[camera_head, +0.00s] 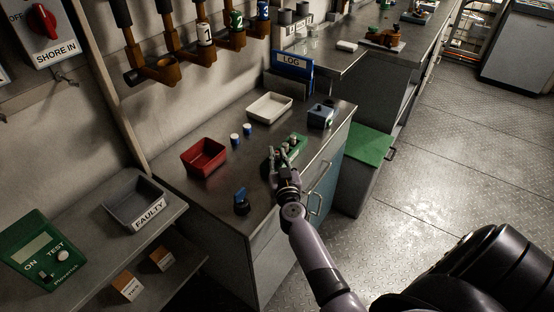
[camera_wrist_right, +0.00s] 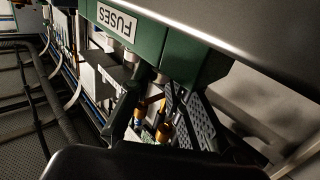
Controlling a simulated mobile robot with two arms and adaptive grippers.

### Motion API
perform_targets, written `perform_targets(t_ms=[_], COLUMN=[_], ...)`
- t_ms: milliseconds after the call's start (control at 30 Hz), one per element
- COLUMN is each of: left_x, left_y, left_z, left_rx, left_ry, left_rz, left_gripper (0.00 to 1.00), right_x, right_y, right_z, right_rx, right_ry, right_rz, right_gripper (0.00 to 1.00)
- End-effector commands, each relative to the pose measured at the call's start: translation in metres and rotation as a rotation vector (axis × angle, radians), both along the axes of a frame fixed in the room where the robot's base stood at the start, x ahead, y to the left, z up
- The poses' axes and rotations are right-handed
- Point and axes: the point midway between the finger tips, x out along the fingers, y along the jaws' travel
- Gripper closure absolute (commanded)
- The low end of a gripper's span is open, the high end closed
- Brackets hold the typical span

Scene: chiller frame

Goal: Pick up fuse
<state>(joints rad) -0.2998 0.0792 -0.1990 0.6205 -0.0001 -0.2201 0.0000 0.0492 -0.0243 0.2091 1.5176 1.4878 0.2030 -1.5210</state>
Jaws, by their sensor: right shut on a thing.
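The green fuse holder (camera_head: 300,147) sits near the front right edge of the workbench top. In the right wrist view its green face (camera_wrist_right: 152,40) fills the top and carries a white FUSES label. My right gripper (camera_head: 279,160) reaches over the bench at the holder's left end, and its fingers (camera_wrist_right: 152,84) close in just below the green face. It is shut on a fuse; the fuse itself is mostly hidden by the fingers and shadow. My left gripper is not in view.
Around it on the bench are a red tray (camera_head: 204,157), a cream tray (camera_head: 269,107), two small blue-and-white cylinders (camera_head: 241,134), a blue-grey box (camera_head: 320,116) and a dark blue-topped knob (camera_head: 241,201). A FAULTY tray (camera_head: 136,201) and a green tester (camera_head: 43,254) stand left.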

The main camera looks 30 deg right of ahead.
Motion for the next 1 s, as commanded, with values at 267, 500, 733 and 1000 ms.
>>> perform_targets(t_ms=[267, 500, 733, 1000], left_x=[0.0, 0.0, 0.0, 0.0], left_y=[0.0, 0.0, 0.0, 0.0], left_z=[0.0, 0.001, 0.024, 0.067], left_rx=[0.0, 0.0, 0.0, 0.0], left_ry=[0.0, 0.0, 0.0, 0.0], left_rz=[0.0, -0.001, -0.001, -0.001], left_gripper=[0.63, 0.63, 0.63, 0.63], right_x=[0.0, 0.0, 0.0, 0.0], right_y=[0.0, 0.0, 0.0, 0.0], right_z=[0.0, 0.001, 0.026, 0.071], right_rx=[0.0, 0.0, 0.001, 0.001], right_ry=[0.0, 0.0, -0.003, -0.002], right_rz=[0.0, 0.0, 0.0, 0.0], right_gripper=[1.0, 1.0, 1.0, 1.0])
